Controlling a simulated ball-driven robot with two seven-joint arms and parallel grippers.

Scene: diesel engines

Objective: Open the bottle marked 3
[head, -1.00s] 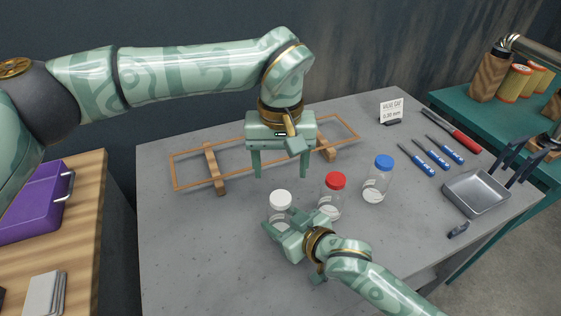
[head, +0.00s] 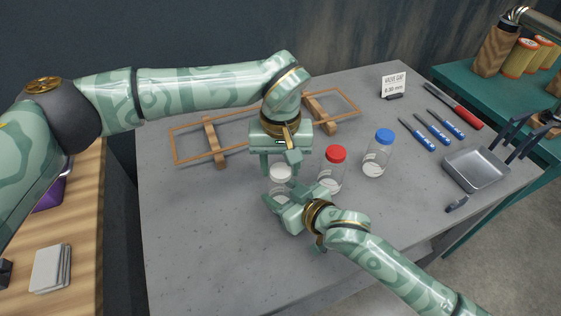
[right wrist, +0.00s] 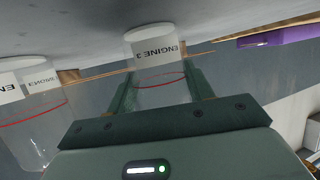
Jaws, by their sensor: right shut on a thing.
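The bottle with the white cap (head: 280,171) stands on the grey table. In the right wrist view the label of the held bottle (right wrist: 158,53) reads "ENGINE 3", upside down. My right gripper (head: 280,193) is shut on this bottle's body, with one finger on each side in the right wrist view (right wrist: 161,82). My left gripper (head: 279,164) points down at the white cap, fingers apart on either side of it. Whether they touch the cap cannot be told.
A red-capped bottle (head: 333,170) stands close to the right of the held one, a blue-capped bottle (head: 378,153) further right. A metal tray (head: 477,170) and blue-handled tools (head: 433,128) are at right. The table's front left is clear.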

